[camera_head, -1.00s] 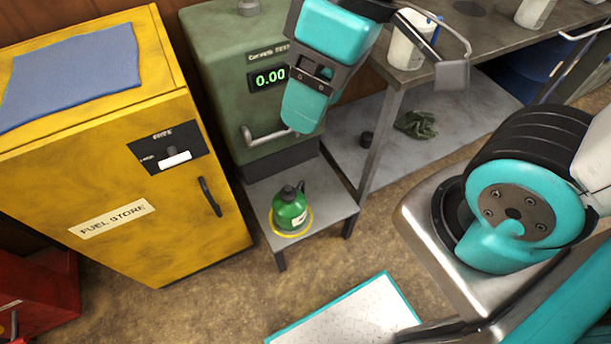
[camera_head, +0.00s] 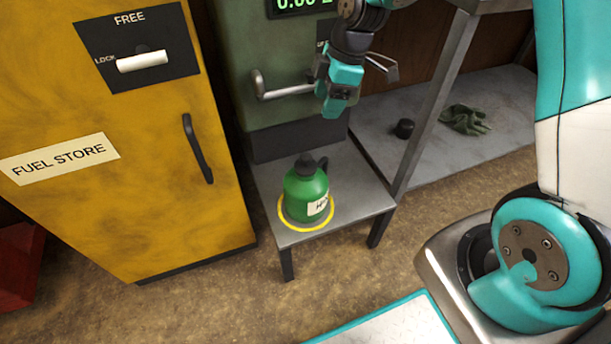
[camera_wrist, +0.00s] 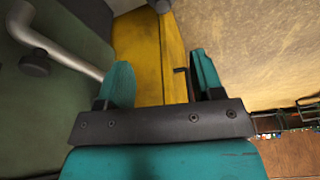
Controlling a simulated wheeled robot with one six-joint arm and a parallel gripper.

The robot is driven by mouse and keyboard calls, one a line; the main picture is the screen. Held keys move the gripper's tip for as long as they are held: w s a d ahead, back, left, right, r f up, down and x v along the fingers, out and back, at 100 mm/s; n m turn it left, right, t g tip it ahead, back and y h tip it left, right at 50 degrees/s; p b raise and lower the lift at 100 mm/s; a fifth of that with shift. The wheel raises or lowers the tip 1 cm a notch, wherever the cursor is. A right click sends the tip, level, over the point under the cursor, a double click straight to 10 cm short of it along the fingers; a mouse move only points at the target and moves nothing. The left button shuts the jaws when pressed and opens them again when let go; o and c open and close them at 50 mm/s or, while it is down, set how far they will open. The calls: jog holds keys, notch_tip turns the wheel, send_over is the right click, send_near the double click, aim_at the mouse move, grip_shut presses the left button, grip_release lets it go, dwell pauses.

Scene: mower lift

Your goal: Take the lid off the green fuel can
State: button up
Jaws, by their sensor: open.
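The green fuel can (camera_head: 302,196) stands upright on a low grey metal stand, inside a yellow ring. Its black lid (camera_head: 305,166) is on top, and a dark handle shows at its right. My gripper (camera_head: 338,106) is above and slightly right of the can, in front of the green machine and clear of the lid. In the wrist view its two teal fingers (camera_wrist: 162,78) are apart with nothing between them. I cannot make out the can in the wrist view.
A bent metal handle (camera_head: 284,89) sticks out of the green machine (camera_head: 235,50) near my gripper. The yellow fuel store cabinet (camera_head: 100,210) stands left of the grey stand (camera_head: 350,194). A bench leg (camera_head: 436,105) rises at the right.

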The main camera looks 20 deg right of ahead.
jog(key=b, duration=0.4)
send_near(306, 156)
jog(key=x, duration=0.5)
jog(key=shift+w+f, duration=0.2)
jog(key=b+x, duration=0.2)
jog(key=x, duration=0.3)
jog(key=shift+s+f, duration=0.15)
jog(key=c, duration=1)
